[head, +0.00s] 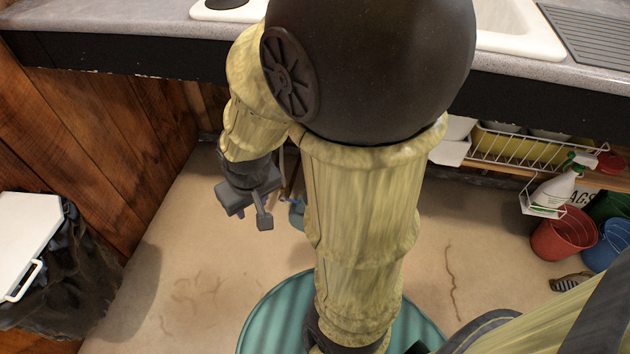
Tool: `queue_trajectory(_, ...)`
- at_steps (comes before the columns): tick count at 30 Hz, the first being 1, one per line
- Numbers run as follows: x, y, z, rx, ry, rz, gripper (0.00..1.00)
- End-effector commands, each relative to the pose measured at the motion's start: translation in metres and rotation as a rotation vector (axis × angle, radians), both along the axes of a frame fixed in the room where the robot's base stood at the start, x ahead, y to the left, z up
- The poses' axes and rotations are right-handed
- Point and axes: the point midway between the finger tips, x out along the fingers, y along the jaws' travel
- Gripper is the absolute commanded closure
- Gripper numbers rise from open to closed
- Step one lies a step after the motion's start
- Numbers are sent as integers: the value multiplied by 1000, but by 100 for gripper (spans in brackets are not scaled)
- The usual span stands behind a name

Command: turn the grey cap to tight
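I cannot make out the grey cap in the head view. My arm covers the middle of the view and could hide it. My gripper (249,211) hangs at the left of centre, below the counter's front edge and above the floor. Its two dark grey fingers stand apart with a gap between them, and I see nothing held there.
A counter (120,25) with a white sink (512,25) runs across the back. A small blue thing (297,213) is partly hidden behind my arm. A white-lidded bin (25,240) stands left; a spray bottle (558,188) and red bucket (563,235) are right. Floor left of centre is clear.

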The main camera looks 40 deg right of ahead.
Motion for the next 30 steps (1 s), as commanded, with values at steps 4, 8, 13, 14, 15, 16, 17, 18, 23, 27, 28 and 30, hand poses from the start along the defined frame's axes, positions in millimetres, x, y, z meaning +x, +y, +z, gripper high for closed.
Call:
queue_trajectory(4,3,0,-2,3,-2,-2,38)
queue_trajectory(8,19,2,-11,14,-14,-16,33)
queue_trajectory(13,61,3,-41,29,-52,-64,33)
queue_trajectory(14,69,2,-48,28,-61,-75,33)
queue_trajectory(15,81,1,-58,25,-75,-90,33)
queue_trajectory(16,89,-1,-65,22,-84,-102,33)
queue_trajectory(17,97,-2,-73,18,-94,-114,33)
queue_trajectory(18,107,-4,-84,8,-107,-127,33)
queue_trajectory(23,143,-14,-130,-49,-159,-176,33)
queue_trajectory(27,166,-30,-172,-126,-205,-214,33)
queue_trajectory(28,170,-34,-182,-147,-214,-220,33)
queue_trajectory(30,178,-45,-203,-196,-237,-236,33)
